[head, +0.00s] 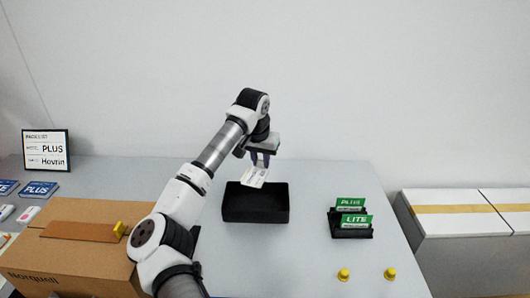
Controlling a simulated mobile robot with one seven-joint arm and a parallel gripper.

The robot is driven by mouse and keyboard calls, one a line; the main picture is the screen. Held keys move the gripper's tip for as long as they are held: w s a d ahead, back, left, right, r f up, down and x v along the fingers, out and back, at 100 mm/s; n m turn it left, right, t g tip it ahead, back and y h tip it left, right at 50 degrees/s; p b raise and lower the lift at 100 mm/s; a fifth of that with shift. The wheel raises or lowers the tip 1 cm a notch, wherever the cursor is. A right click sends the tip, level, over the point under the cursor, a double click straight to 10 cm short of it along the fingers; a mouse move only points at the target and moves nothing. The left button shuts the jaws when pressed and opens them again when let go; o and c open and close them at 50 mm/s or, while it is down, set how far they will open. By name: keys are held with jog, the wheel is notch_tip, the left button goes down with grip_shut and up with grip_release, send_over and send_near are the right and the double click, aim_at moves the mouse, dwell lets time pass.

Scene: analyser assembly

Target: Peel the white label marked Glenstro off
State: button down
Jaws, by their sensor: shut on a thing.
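My gripper (260,162) points down over the black open box (256,213) in the middle of the table. It is shut on a small, flat white piece (253,179), which hangs tilted at the box's back edge. The piece looks like a label or card with small print, too small to read, so I cannot tell whether it says Glenstro. I cannot tell whether it touches the box. The inside of the box is dark, and I see nothing in it.
A cardboard carton (75,235) stands front left, with a brown strip and yellow piece on top. Blue PLUS cards (40,190) and a framed list (46,150) are behind it. A black rack (351,232) holds green PLUS and LITE cards. Two yellow knobs (343,274) are front right.

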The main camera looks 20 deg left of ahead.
aim_at(260, 169)
jog(key=shift+s+f+b, duration=0.15)
jog(key=shift+f+b, duration=0.4)
jog(key=shift+f, duration=0.4)
jog(key=shift+f+b, duration=1.2)
jog(key=shift+f, duration=0.8)
jog(key=c, duration=1.2)
grip_release()
jog(key=shift+o, duration=0.2)
jog(key=shift+r, duration=0.2)
jog(key=shift+r+p, duration=1.25)
jog(key=shift+r, duration=1.15)
jog(key=shift+f, duration=0.1)
